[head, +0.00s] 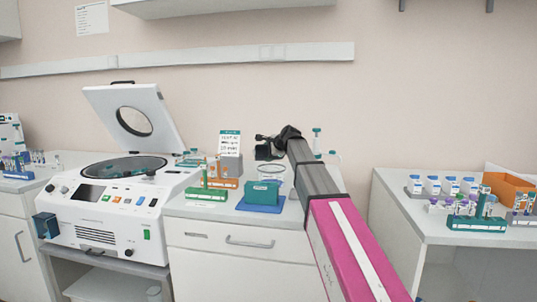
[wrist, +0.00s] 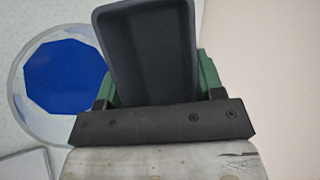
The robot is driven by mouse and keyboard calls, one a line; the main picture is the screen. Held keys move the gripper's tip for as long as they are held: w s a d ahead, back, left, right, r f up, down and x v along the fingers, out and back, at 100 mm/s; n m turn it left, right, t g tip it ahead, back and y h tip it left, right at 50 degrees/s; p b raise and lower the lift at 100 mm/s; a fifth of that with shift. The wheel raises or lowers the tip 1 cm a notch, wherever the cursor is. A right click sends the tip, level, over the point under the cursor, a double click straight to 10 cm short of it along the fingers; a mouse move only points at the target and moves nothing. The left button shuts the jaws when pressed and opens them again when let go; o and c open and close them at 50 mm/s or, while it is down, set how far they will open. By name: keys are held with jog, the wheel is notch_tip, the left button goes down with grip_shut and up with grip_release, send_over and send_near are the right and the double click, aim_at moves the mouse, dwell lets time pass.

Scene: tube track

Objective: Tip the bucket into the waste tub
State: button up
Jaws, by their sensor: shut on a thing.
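My gripper (wrist: 157,88) is shut on the bucket (wrist: 150,45), a dark grey box-shaped vessel between its green finger pads in the wrist view. Its smooth inside faces the camera, and I see nothing in the part that shows. The waste tub (wrist: 22,105) is round and pale-rimmed with a blue inside. It lies to the left of the bucket in the wrist view, partly hidden by it. In the head view my gripper (head: 268,148) is raised above the counter, just above the clear tub (head: 271,168). The bucket is too small and dark there to read its tilt.
A centrifuge (head: 110,215) with its lid (head: 132,120) up stands left. A teal box (head: 263,193) on a blue mat (head: 240,206) and green and orange tube racks stand near the tub. A right counter (head: 425,215) holds more racks, bottles and an orange bin (head: 508,188).

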jog(key=g, duration=0.1)
jog(key=g+h, duration=0.1)
jog(key=g, duration=0.1)
jog(key=shift+w+r+m, duration=0.15)
jog(key=shift+w+m, duration=0.2)
jog(key=shift+m, duration=0.05)
jog(key=g, duration=0.2)
jog(key=shift+s+r+m+g+h, duration=0.1)
jog(key=shift+s+m+g+h, duration=0.1)
jog(key=shift+m+g+h, duration=0.15)
jog(key=g, duration=0.3)
jog(key=shift+s+m+h, duration=0.25)
jog(key=shift+s+h, duration=0.05)
jog(key=shift+h, duration=0.05)
jog(key=shift+s+d+g, duration=0.1)
jog(key=shift+s+g, duration=0.1)
jog(key=shift+g, duration=0.45)
